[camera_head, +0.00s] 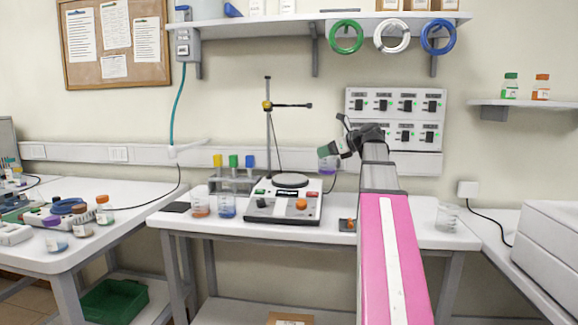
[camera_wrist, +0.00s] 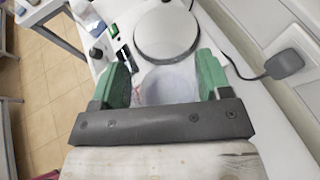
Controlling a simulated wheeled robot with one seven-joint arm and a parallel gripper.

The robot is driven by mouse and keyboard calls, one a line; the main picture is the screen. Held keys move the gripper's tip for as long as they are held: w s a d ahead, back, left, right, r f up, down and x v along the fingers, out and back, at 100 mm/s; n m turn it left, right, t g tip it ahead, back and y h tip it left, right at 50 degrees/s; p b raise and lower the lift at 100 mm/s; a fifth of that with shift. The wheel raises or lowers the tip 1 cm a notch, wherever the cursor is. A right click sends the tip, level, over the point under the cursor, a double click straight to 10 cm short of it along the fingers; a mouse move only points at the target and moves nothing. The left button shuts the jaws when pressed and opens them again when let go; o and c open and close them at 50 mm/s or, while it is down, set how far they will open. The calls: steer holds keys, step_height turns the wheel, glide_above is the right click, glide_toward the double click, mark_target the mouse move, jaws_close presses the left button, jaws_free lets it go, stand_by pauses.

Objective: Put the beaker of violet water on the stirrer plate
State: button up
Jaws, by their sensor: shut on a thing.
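The beaker of violet water (camera_head: 327,164) is held in the air by my gripper (camera_head: 333,150), to the right of the stirrer and above the bench. In the wrist view the beaker (camera_wrist: 168,86) sits between the two green fingers of my gripper (camera_wrist: 165,82), which are shut on it. The stirrer (camera_head: 284,203) stands on the middle bench, with its round plate (camera_head: 290,180) bare.
A stand with a rod and clamp (camera_head: 268,125) rises behind the stirrer. Beakers of orange (camera_head: 201,204) and blue (camera_head: 227,206) liquid stand left of it, before a rack (camera_head: 232,180). An empty beaker (camera_head: 446,217) is at the right. A wall panel (camera_head: 394,103) is behind my arm.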

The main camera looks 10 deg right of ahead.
steer(key=shift+w+a+r+x, duration=0.15)
steer(key=shift+r+x, duration=0.3)
steer(key=shift+x, duration=2.2)
steer(key=shift+w+a+r+x, duration=0.15)
steer(key=shift+r+x, duration=0.35)
steer(key=shift+x, duration=2.2)
steer(key=shift+a+r+x, duration=0.2)
steer(key=shift+r+x, duration=0.25)
steer(key=shift+x, duration=2.2)
steer(key=shift+f, duration=0.2)
steer(key=o, duration=1.1)
steer(key=shift+c, duration=0.2)
steer(key=shift+r, duration=0.1)
steer(key=shift+s+d+r, duration=0.15)
steer(key=v, duration=1.1)
steer(key=shift+d, duration=0.25)
steer(key=shift+s, duration=0.15)
